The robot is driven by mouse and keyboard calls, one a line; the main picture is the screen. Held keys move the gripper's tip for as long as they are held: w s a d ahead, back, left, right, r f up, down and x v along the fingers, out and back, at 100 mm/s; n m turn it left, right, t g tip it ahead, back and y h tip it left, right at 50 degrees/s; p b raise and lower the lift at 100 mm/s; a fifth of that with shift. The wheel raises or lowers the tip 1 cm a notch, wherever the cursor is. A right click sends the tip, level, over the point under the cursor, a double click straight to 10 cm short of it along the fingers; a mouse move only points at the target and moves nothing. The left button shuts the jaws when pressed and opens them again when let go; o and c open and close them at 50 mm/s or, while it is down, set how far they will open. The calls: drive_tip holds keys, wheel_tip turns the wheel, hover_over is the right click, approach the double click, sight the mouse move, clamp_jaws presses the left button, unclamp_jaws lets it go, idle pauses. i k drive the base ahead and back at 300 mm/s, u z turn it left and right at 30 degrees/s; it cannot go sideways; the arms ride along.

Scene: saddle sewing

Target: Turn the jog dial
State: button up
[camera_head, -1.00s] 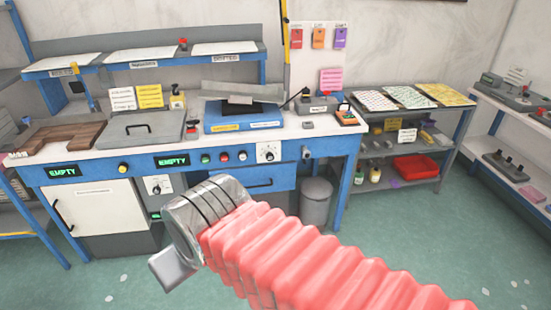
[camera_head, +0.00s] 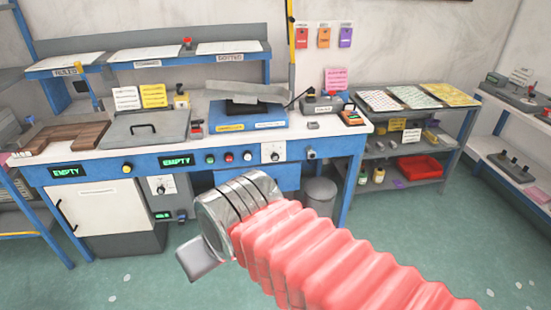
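Two dials on white plates show on the blue workbench front. One (camera_head: 273,152) is at the right of the row of buttons; the other (camera_head: 162,187) is lower, beside the white cabinet door. I cannot tell which is the jog dial, as their labels are too small to read. My gripper (camera_head: 197,258) is in front of the bench, over the floor and apart from both dials. Only a grey block at its end shows, so its opening is hidden. My red ribbed arm sleeve reaches in from the lower right.
The workbench (camera_head: 100,157) carries a grey lidded box (camera_head: 146,129), a blue machine (camera_head: 246,117) and several small devices. Green "EMPTY" displays (camera_head: 176,160) are on its front. A grey bin (camera_head: 319,195) stands under it. A shelf (camera_head: 415,174) with a red tray (camera_head: 418,168) is right. Floor in front is clear.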

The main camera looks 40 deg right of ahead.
sight(274, 157)
drive_tip(key=u, duration=0.05)
drive_tip(key=i, duration=1)
drive_tip(key=z, duration=0.05)
